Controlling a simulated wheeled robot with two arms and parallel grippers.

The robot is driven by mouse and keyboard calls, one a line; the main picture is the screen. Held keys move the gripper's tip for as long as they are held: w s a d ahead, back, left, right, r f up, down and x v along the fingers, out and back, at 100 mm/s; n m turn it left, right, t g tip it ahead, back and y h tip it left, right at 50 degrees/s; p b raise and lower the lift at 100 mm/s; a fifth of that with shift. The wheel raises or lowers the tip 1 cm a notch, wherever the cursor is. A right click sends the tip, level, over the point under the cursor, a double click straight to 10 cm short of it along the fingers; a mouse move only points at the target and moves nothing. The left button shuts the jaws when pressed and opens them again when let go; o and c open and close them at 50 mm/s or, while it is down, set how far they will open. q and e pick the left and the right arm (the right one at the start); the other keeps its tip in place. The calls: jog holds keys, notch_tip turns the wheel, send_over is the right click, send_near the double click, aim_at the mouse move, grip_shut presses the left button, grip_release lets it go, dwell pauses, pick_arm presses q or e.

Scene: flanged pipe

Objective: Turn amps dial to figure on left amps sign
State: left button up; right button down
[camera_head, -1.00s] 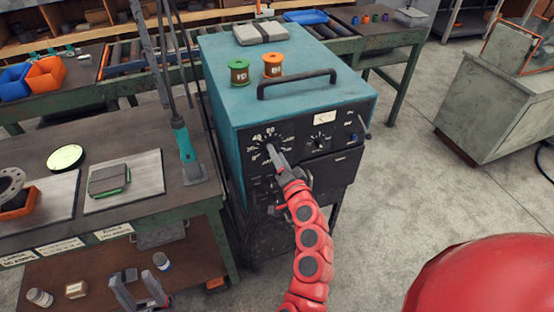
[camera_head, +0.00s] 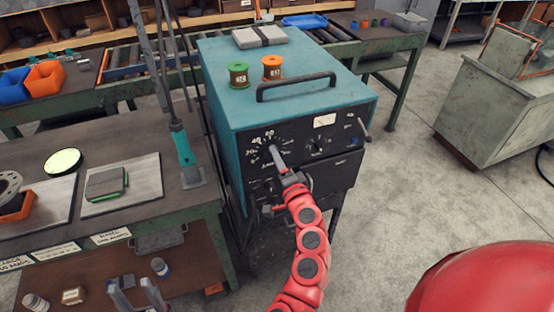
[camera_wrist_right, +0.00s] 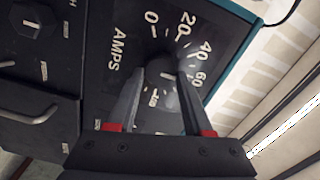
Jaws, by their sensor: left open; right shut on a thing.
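The amps dial (camera_wrist_right: 167,74) is a dark knob on the black front panel of a teal welding machine (camera_head: 235,110). White figures 0, 20, 40 and 60 show around it in the right wrist view, with more figures partly hidden by the fingers. My right gripper (camera_wrist_right: 160,82) is shut on the dial, one finger on each side; in the head view it (camera_head: 274,147) covers the knob. I cannot tell which figure the dial points to. My left gripper (camera_head: 138,284) is open and empty, low in front of the bench. White signs (camera_head: 110,236) line the bench edge; their text is too small to read surely.
A smaller knob (camera_head: 317,146) and a meter (camera_head: 324,120) sit right of the dial. A handle (camera_head: 297,84) and green and orange spools (camera_head: 272,68) are on top of the machine. The bench (camera_head: 120,140) stands left.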

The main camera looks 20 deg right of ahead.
jog(key=shift+c, duration=1.5)
grip_release()
jog(key=shift+s, duration=0.1)
jog(key=s+p, duration=0.3)
jog(key=s, duration=1.4)
jog(key=shift+d+p, duration=0.3)
jog(key=shift+p, duration=0.1)
